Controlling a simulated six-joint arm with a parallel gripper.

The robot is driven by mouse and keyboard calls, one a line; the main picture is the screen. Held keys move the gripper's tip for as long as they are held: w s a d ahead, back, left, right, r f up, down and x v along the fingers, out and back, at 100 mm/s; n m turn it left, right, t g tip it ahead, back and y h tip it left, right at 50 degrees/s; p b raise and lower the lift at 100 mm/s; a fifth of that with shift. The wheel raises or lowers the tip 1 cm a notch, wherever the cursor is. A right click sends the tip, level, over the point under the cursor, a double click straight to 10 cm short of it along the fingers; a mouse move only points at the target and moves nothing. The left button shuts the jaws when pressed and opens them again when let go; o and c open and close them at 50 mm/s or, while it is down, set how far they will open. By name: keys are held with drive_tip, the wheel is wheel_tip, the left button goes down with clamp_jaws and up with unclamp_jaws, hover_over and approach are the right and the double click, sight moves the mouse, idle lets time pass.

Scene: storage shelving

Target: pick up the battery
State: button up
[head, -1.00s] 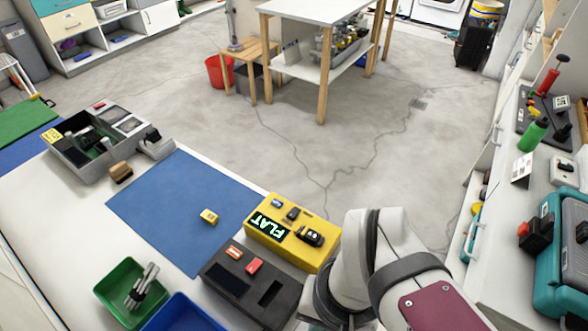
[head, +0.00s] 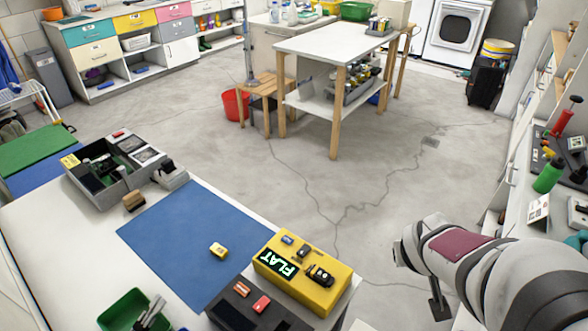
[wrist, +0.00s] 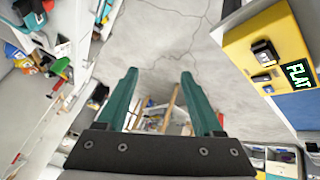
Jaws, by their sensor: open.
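Several small battery-like items are in view, and I cannot tell which is the battery. A yellow block (head: 324,293) with a lit FLAT sign bears a small blue item (head: 287,239), a dark item (head: 303,250) and a larger black item (head: 320,275). A small yellow block-shaped item (head: 218,250) lies on the blue mat (head: 180,240). A dark holder (head: 225,313) bears two red-orange items (head: 261,304). In the wrist view the yellow block (wrist: 238,45) is at the upper right. My gripper (wrist: 159,76) is open and empty, apart from the block, over the floor.
A grey divided tray (head: 105,195) stands at the bench's far left. A green bin (head: 122,308) is at the front. A white table (head: 335,38) stands beyond clear floor. A cluttered shelf with a green bottle (head: 548,176) is on the right.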

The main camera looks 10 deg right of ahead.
drive_tip(key=w+d+f+n+t+y, duration=0.1)
drive_tip(key=w+d+f+n+t, duration=0.1)
drive_tip(key=w+d+f+n, duration=0.15)
drive_tip(key=n+t+y, duration=0.2)
drive_tip(key=n+y, duration=0.5)
drive_tip(key=y, duration=0.6)
approach(316, 270)
drive_tip(key=x, duration=0.2)
drive_tip(key=shift+w+a+f+n, duration=0.1)
drive_tip(key=shift+w+a+n, duration=0.05)
drive_tip(key=shift+w+n, duration=0.1)
drive_tip(key=x, duration=0.6)
drive_tip(key=shift+s, duration=0.1)
clamp_jaws()
